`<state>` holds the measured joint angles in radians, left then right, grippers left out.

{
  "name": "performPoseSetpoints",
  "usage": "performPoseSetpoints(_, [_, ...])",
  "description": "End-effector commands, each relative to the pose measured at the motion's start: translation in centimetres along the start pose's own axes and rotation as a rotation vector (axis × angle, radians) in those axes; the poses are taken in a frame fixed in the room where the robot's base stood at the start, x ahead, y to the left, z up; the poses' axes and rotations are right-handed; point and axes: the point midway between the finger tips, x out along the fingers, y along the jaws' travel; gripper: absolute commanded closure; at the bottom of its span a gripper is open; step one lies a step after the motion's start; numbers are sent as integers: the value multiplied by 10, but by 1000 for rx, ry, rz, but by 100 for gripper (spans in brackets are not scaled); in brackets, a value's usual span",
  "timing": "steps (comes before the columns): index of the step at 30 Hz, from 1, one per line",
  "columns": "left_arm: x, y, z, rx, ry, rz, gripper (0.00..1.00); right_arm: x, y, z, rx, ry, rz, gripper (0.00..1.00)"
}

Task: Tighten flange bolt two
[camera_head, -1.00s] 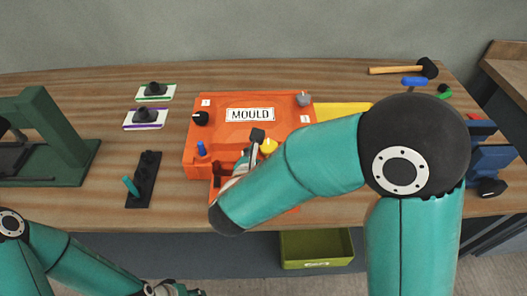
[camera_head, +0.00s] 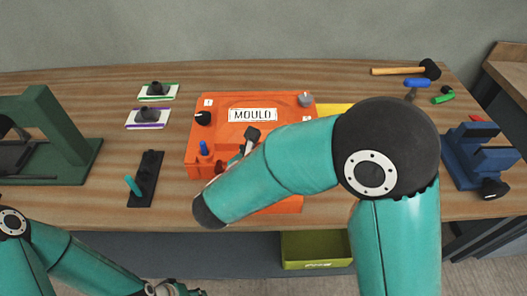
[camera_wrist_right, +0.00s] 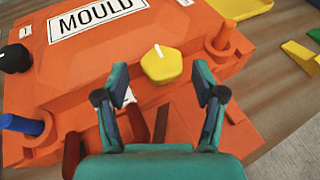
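The orange mould (camera_head: 196,158) lies on the bench with its MOULD plate facing up. Around its top are a black knob (camera_head: 203,118), a grey knob (camera_head: 305,99) and a blue pin (camera_head: 203,148). A yellow knob with a white line (camera_wrist_right: 161,67) shows in the right wrist view; my right arm hides it in the head view. My right gripper (camera_wrist_right: 162,92) is open and empty, its fingertips either side of a spot just short of the yellow knob, apart from it. A label below that knob is partly hidden, so I cannot tell its number. My left gripper (camera_head: 180,290) is low at the bottom edge.
A black rack (camera_head: 147,180) with a teal peg stands left of the mould. A green press (camera_head: 65,150) is far left, a blue vise (camera_head: 478,160) far right. A mallet (camera_head: 400,71) lies at the back. A green bin (camera_head: 316,250) is below.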

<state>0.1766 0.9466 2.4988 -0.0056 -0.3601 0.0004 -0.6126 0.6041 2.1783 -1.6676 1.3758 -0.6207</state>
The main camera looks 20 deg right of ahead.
Motion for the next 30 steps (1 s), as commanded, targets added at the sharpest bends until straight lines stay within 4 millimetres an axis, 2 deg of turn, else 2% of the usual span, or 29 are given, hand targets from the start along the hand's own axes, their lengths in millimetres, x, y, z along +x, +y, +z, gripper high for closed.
performPoseSetpoints(8, [0,0,0,0,0,0,60,0,-1,0,-1,0,-3,29])
performPoseSetpoints(13, [0,0,0,0,0,0,60,-11,0,0,-1,0,-1,29])
performPoseSetpoints(17, [0,0,0,0,0,0,60,-31,0,0,-1,-1,2,29])
performPoseSetpoints(24, [0,0,0,0,0,0,60,-80,1,0,-1,-1,3,29])
performPoseSetpoints(30, [0,0,0,0,0,0,60,-109,1,0,0,-1,1,29])
